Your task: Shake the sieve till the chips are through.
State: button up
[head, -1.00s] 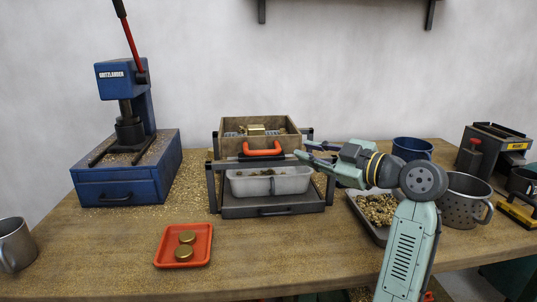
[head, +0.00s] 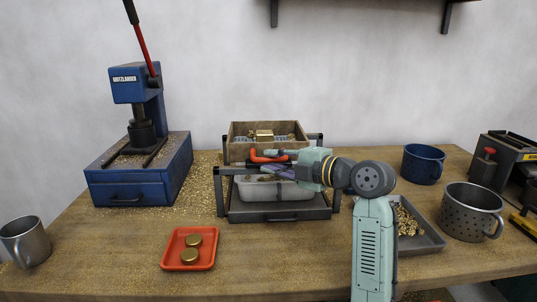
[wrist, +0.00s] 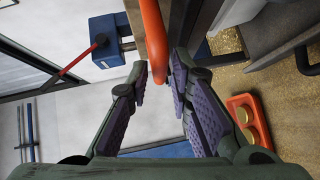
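The sieve is a wooden box (head: 238,153) with an orange handle (head: 255,157) on its front, sitting on a dark frame. Inside show a brass block (head: 264,135) and a grey mesh floor; whether loose chips lie there I cannot tell. Below it, a translucent tub (head: 250,192) holds some dark matter, partly hidden by my gripper. My gripper (head: 276,161) is at the handle from the right. In the wrist view the handle (wrist: 154,40) runs between the tips of my open gripper (wrist: 159,72), close to both; I see no clear grip.
A red tray (head: 175,258) with two brass discs lies front left. The blue press (head: 125,185) stands behind it. A grey tray of chips (head: 428,240), a perforated mug (head: 468,212) and a blue mug (head: 423,165) stand right. The front middle of the bench is clear.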

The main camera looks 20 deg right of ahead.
jog(key=shift+x, duration=1.1)
grip_shut()
